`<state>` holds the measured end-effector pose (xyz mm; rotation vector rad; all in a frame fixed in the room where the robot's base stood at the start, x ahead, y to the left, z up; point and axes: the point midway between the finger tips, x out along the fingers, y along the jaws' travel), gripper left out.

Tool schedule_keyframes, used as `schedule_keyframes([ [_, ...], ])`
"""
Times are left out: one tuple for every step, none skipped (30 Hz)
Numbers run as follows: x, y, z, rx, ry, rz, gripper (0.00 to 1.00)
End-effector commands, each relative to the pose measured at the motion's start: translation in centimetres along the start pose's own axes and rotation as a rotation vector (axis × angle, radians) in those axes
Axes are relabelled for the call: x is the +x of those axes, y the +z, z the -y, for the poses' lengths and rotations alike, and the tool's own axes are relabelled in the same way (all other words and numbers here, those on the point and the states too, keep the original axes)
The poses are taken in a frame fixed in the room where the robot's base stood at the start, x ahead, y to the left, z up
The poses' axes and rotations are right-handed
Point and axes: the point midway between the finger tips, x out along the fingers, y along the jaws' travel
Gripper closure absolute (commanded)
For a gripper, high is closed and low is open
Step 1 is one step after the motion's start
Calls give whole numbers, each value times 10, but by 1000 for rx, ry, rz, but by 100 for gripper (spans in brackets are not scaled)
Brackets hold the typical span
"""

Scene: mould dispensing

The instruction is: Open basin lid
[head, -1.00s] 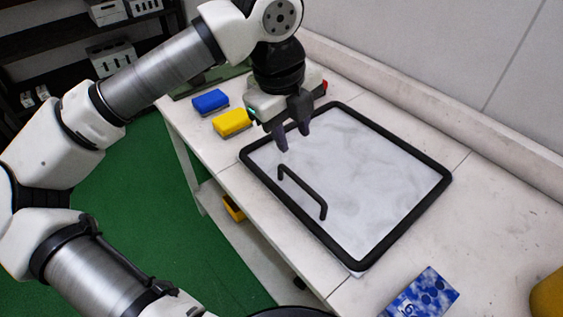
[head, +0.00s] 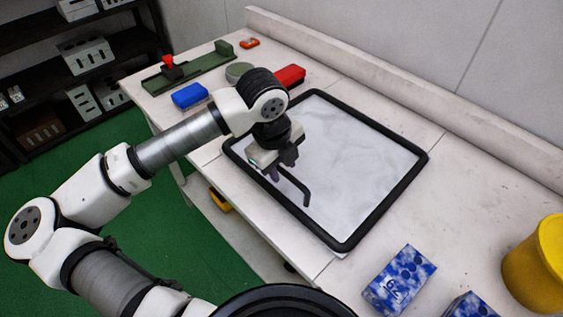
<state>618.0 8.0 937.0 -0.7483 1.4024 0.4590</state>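The basin lid (head: 362,170) is a pale marbled panel with a black frame, lying flat and closed in the worktop. Its black bar handle (head: 299,188) stands near the front left edge of the panel. My gripper (head: 280,172) points down at the far end of the handle and hides that end. The fingers are low, at about handle height. I cannot tell whether they are apart or closed around the bar.
Behind my arm are a blue block (head: 189,95), a red block (head: 290,76), a round green dish (head: 239,72) and a green board (head: 188,72). Blue-and-white boxes (head: 400,279) and a yellow container (head: 536,265) stand at the right. A wall runs along the back.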

Motion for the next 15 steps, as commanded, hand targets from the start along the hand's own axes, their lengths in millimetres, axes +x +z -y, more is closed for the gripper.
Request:
schedule_keyframes([
  [0, 0, 0, 0, 0, 0, 66],
  [1, 0, 0, 1, 0, 0, 66],
  [1, 0, 0, 1, 0, 0, 66],
  [0, 0, 0, 1, 0, 0, 66],
  [0, 0, 0, 0, 0, 0, 66],
  [0, 0, 0, 0, 0, 0, 66],
  [0, 0, 0, 0, 0, 0, 69],
  [0, 0, 0, 0, 0, 0, 73],
  [0, 0, 0, 0, 0, 0, 78],
  [0, 0, 0, 0, 0, 0, 82],
  [0, 0, 0, 0, 0, 0, 86],
  [0, 0, 0, 0, 0, 0, 91],
  [0, 0, 0, 0, 0, 0, 95],
  [0, 0, 0, 0, 0, 0, 99],
  [0, 0, 0, 0, 0, 0, 100],
])
